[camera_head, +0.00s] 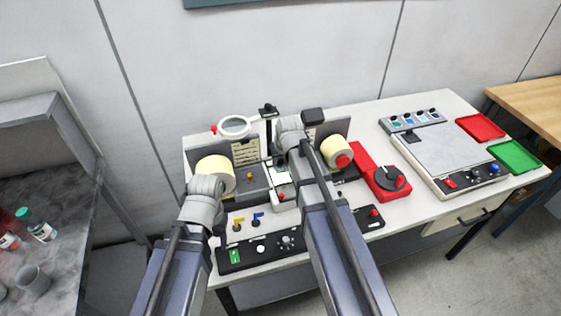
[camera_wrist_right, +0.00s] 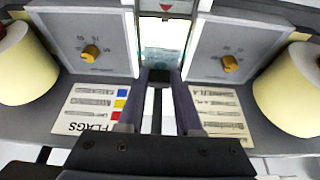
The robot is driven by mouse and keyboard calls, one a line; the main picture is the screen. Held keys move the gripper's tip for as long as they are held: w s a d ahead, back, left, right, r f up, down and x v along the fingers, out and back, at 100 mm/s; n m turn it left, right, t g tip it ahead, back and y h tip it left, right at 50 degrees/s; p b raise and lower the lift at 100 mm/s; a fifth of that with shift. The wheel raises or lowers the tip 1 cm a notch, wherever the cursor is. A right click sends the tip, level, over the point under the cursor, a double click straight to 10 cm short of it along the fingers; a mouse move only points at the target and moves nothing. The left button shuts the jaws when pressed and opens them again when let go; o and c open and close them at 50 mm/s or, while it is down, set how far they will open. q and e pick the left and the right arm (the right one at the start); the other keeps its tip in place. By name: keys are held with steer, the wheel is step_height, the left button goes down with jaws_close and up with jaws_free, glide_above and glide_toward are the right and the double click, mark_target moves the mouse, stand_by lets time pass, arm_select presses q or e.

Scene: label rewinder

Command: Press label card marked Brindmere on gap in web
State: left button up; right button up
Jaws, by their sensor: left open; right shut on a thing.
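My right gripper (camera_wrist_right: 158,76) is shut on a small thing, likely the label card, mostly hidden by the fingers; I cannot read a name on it. Its fingertips are at the near end of a pale, lit strip (camera_wrist_right: 163,40) between two grey dial panels. I cannot tell whether it touches the strip. In the head view, my right arm covers part of the rewinder, and a pale plate (camera_head: 281,174) shows beside it. My left gripper (camera_head: 207,190) is open beside the left cream roll (camera_head: 215,171); its fingers are mostly hidden. The right cream roll (camera_head: 336,150) has a red hub.
A round magnifier (camera_head: 234,126) stands behind the left roll. A control panel (camera_head: 262,250) lies at the table's front. A red dial unit (camera_head: 381,174), a grey machine (camera_head: 445,158), a red tray (camera_head: 480,128) and a green tray (camera_head: 515,156) stand to the right.

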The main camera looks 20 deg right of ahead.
mark_target(280, 167)
steer(key=shift+w+a+r+p, duration=0.1)
steer(key=shift+w+r+p, duration=0.15)
steer(key=shift+r+p, duration=0.6)
steer(key=shift+r, duration=0.55)
arm_select(q)
step_height(280, 167, up, 3)
steer(key=shift+f, duration=0.15)
steer(key=shift+a+f, duration=0.1)
steer(key=shift+f, duration=0.1)
arm_select(e)
steer(key=shift+f, duration=0.25)
arm_select(q)
step_height(280, 167, down, 6)
steer(key=b, duration=0.6)
steer(key=shift+f, duration=0.25)
arm_select(e)
step_height(280, 167, down, 6)
steer(key=shift+f, duration=0.2)
arm_select(q)
steer(key=shift+f+b, duration=0.35)
steer(key=shift+b, duration=0.25)
arm_select(e)
steer(key=shift+f, duration=0.4)
arm_select(q)
steer(key=shift+r, duration=0.1)
arm_select(e)
steer(key=shift+r, duration=0.1)
